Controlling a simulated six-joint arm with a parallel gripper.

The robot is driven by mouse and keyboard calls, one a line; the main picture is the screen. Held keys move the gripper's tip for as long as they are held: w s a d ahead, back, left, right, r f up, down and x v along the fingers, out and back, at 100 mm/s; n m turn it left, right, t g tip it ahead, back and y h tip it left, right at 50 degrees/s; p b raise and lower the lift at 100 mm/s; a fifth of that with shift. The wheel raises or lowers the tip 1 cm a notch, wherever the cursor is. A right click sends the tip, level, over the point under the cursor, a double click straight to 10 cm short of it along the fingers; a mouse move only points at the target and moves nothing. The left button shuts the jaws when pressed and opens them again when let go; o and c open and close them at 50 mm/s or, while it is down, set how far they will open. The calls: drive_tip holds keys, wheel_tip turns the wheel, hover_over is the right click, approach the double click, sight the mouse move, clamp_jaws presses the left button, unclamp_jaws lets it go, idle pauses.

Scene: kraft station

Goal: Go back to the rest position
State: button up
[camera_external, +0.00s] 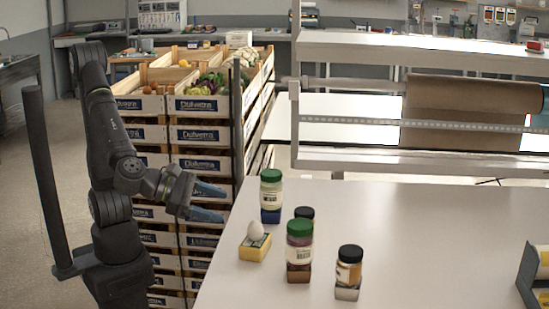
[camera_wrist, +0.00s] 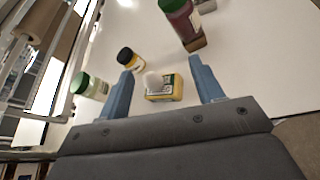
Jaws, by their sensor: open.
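My gripper (camera_external: 208,202) is open and empty, with blue fingers apart, raised near the left edge of the white table.
Green-lidded jars (camera_external: 271,188) (camera_external: 299,244) and black-lidded jars (camera_external: 348,267) (camera_external: 304,213) stand on the white table (camera_external: 420,230), at least three on small blocks. Stacked crates (camera_external: 203,135) stand behind my gripper. A paper roll rack (camera_external: 459,95) is at the back. The table's middle right is clear.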

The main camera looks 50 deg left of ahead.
drive_tip(key=w+d+r, duration=0.2)
drive_tip(key=w+d, duration=0.2)
drive_tip(key=d, duration=0.3)
drive_tip(key=shift+w+r+m+g+h, duration=0.15)
drive_tip(key=shift+w+m+g+h, duration=0.15)
drive_tip(key=shift+w, duration=0.05)
drive_tip(key=shift+s+a, duration=0.1)
drive_tip(key=s+a+f, duration=0.2)
drive_tip(key=s+a, duration=0.4)
drive_tip(key=shift+w+a+f, duration=0.15)
drive_tip(key=shift+w+f, duration=0.2)
drive_tip(key=shift+w, duration=0.4)
drive_tip(key=shift+w+a+f, duration=0.2)
drive_tip(key=shift+w+f, duration=0.2)
drive_tip(key=shift+w, duration=0.4)
drive_tip(key=shift+w+a+f, duration=0.15)
drive_tip(key=shift+w+f, duration=0.2)
drive_tip(key=shift+w, duration=0.4)
